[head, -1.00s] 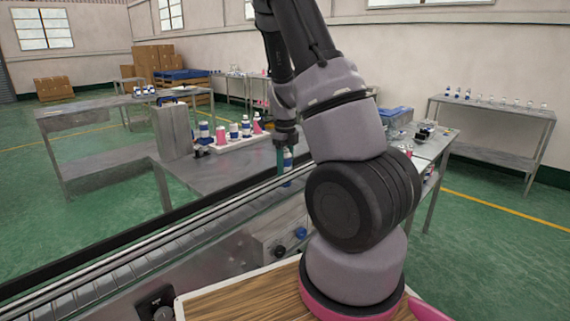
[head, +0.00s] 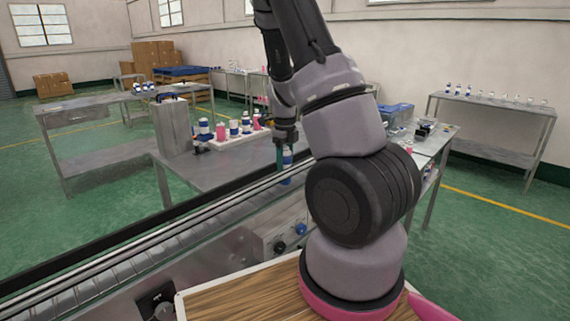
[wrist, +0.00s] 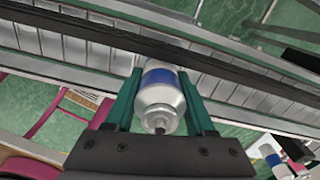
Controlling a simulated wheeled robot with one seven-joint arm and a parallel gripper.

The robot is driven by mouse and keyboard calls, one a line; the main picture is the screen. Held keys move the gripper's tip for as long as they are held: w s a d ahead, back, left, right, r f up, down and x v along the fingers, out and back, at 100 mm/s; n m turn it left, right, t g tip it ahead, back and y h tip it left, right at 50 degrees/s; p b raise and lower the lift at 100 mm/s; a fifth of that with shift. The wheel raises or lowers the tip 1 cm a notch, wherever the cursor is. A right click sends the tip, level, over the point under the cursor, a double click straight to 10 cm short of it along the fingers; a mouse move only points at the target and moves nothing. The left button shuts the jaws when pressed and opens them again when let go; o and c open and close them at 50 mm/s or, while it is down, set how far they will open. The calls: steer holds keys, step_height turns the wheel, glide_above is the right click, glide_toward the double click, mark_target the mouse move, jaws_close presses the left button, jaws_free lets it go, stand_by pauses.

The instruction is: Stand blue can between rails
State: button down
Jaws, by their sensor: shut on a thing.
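The blue can (wrist: 160,87) has a blue band, a silver-white shoulder and a small stem on top. My gripper (wrist: 160,92) is shut on it, with one green finger on each side. The stem end faces the wrist camera. In the head view, the can (head: 287,158) hangs about upright from my gripper (head: 284,160), at the conveyor's far side. The conveyor (head: 95,278) has long rails (head: 150,235) along it. In the wrist view, the can is over the slatted belt (wrist: 85,50) and a dark rail (wrist: 215,62). Whether its base touches the belt is hidden.
A metal table (head: 200,177) behind the conveyor bears a white tray (head: 232,140) with several blue and pink cans. A grey box (head: 172,128) stands left of the tray. Control knobs (head: 290,237) sit on the conveyor's near side. The belt to the left is clear.

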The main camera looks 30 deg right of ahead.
steer(key=shift+f, duration=0.2)
stand_by(0.5)
steer(key=shift+c, duration=0.8)
jaws_free()
step_height(320, 180, up, 11)
steer(key=shift+f, duration=0.1)
steer(key=s+a+r+n+t+y, duration=0.1)
steer(key=s+a+r+n+t, duration=0.2)
steer(key=s+a+r+n, duration=0.3)
steer(key=s+a+r+n+t+y, duration=0.1)
steer(key=s+a+r+n+t, duration=0.3)
steer(key=s+r+n, duration=0.9)
steer(key=a+r+n, duration=0.1)
steer(key=a+n, duration=0.2)
steer(key=n, duration=0.3)
steer(key=shift+s+a+n, duration=0.15)
steer(key=shift+s+n, duration=0.15)
steer(key=shift+n, duration=0.1)
